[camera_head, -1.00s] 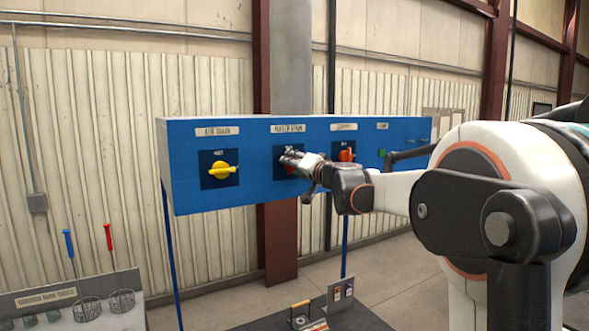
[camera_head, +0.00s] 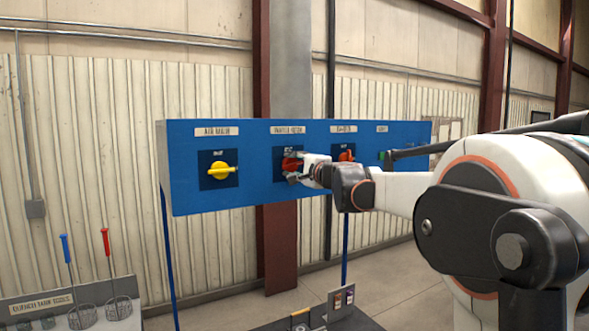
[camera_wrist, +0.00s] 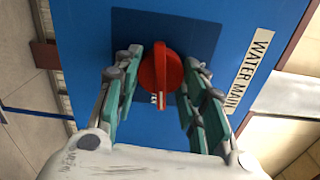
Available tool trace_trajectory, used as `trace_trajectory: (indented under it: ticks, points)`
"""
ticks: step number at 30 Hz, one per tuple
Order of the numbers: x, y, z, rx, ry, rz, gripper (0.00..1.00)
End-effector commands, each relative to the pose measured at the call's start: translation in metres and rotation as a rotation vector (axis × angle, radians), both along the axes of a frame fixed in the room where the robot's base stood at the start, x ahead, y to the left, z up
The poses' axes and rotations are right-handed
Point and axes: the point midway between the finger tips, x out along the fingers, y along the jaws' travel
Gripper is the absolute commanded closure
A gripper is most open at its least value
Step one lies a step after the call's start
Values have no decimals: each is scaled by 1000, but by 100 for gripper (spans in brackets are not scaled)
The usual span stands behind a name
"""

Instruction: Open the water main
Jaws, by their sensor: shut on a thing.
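The water main valve is a red knob (camera_head: 291,164) on a dark square plate, under the WATER MAIN label, on the blue panel (camera_head: 255,192). In the wrist view the red knob (camera_wrist: 162,68) sits between the two fingers; its white-marked end points down in the picture, roughly along the label's lettering. The label (camera_wrist: 249,72) runs down the right side there. My gripper (camera_head: 294,174) is at the knob, shut on it, and it also shows in the wrist view (camera_wrist: 165,62). The fingers partly hide the knob in the head view.
A rack with baskets and tools (camera_head: 70,307) stands lower left. The floor under the panel is partly clear.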

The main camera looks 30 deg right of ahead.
Motion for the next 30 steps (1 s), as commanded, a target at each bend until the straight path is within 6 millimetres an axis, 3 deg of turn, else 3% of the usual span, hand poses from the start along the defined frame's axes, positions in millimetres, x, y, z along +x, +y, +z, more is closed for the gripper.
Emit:
trace_trajectory:
  ticks: [12, 28, 29, 30]
  points:
    - [0, 0, -2, 168, 7, -1, 86]
    - [-1, 0, -3, 186, 7, -1, 86]
    - [-1, 0, -3, 186, 7, -1, 55]
    - [-1, 0, -3, 187, 7, -1, 46]
